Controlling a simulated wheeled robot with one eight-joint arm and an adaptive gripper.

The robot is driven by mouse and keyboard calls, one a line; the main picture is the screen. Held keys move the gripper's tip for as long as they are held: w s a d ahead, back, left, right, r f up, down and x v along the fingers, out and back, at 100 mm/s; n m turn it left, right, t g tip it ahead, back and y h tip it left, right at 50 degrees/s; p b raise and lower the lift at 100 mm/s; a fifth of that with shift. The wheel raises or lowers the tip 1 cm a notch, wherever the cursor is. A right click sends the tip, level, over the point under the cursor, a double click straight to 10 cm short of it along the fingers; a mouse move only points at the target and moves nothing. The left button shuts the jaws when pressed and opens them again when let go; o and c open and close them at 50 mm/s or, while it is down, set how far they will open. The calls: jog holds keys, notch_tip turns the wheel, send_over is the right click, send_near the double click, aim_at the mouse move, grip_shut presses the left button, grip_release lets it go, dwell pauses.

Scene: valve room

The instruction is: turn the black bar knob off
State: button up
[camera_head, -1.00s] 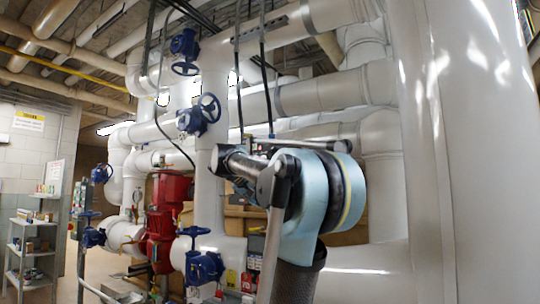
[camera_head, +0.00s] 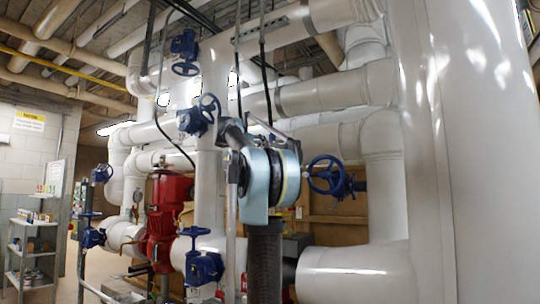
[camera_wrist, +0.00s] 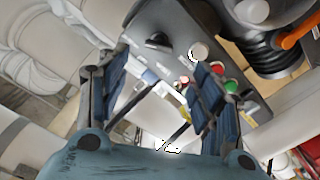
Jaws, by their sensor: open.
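The black bar knob (camera_wrist: 157,40) shows in the wrist view on a tilted grey control panel (camera_wrist: 178,63), near its upper left end. My gripper (camera_wrist: 161,66) is open and empty. Its blue-padded fingers reach up from the bottom of the wrist view, one on each side, with the knob above the gap between the tips. The knob looks apart from both fingers. In the head view I cannot make out the knob, and my arm's blue joint blocks the area behind it.
White (camera_wrist: 197,51), red (camera_wrist: 216,67) and green (camera_wrist: 231,87) buttons sit on the panel near the right finger. In the head view, a blue handwheel (camera_head: 328,175) is right of my arm. Large white pipes (camera_head: 358,274) and a red valve body (camera_head: 163,220) stand around.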

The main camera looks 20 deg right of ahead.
jog(key=x, duration=1.2)
jog(key=shift+c, duration=0.6)
jog(key=c, duration=1)
